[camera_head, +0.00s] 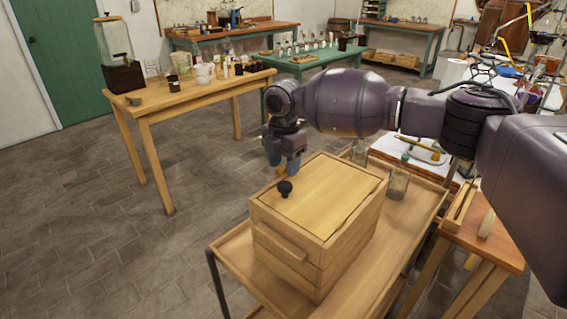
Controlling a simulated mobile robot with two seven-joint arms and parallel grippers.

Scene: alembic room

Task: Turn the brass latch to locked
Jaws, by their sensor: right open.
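A wooden box (318,228) with a pale lid stands on a wooden cart top. A black knob (285,188) sits on the lid near its left edge, and a wooden bar handle (280,243) runs along the front. I cannot make out a brass latch on the box; it may be hidden or too small to see. My right gripper (284,163) is open and empty. It points down near the box's back left corner, and its blue-tipped fingers appear just behind the knob. I cannot tell its height above the lid. My left gripper is not in view.
The cart (384,268) has bare room right of the box. A small wooden table (484,240) is close on the right. A bench (190,98) with jars and cups stands at the back left. The floor on the left is clear.

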